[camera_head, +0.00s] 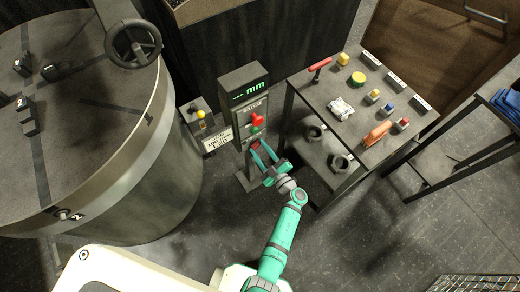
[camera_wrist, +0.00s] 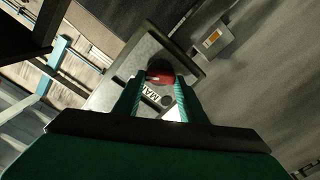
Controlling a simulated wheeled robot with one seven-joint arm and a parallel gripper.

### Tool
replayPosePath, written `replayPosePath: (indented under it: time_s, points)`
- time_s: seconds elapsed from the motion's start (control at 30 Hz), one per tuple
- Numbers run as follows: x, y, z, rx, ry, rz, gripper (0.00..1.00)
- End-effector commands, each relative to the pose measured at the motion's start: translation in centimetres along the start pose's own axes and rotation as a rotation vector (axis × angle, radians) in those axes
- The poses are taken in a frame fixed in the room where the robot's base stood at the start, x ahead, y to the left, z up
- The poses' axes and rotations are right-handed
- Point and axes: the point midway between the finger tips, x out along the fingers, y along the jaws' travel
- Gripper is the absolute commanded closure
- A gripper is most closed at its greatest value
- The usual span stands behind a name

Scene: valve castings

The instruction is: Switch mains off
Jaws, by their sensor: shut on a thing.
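A grey control post (camera_head: 243,90) with a green "mm" display stands at the middle. Its front carries a red mushroom-shaped knob (camera_head: 257,119), a green button (camera_head: 255,130) and, lower down, a small red switch handle (camera_head: 256,143). My gripper (camera_head: 263,152) is at this lower part of the post. In the wrist view, the two teal fingers of my gripper (camera_wrist: 160,82) are shut on a red handle (camera_wrist: 160,72), one finger on either side. A plate marked "MAI" (camera_wrist: 152,95) shows just below the handle, partly hidden. The handle's exact setting is hard to tell.
A large round drum (camera_head: 130,170) with a handwheel (camera_head: 133,43) is at left. A small box with a yellow knob (camera_head: 200,115) and a sign (camera_head: 217,138) sit beside the post. A table (camera_head: 325,95) with tools and coloured buttons stands close at right.

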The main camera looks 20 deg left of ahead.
Motion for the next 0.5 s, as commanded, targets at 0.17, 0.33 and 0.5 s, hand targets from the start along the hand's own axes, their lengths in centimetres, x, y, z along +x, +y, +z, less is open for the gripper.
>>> replayPosePath:
  time_s: [0.17,0.33,0.5]
  points:
    - [-0.07,-0.2,-0.07,-0.166,0.003,-0.001,0.85]
    - [-0.08,-0.28,-0.05,-0.328,0.003,-0.001,0.85]
    - [-0.09,-0.35,-0.02,-0.489,0.004,-0.001,0.85]
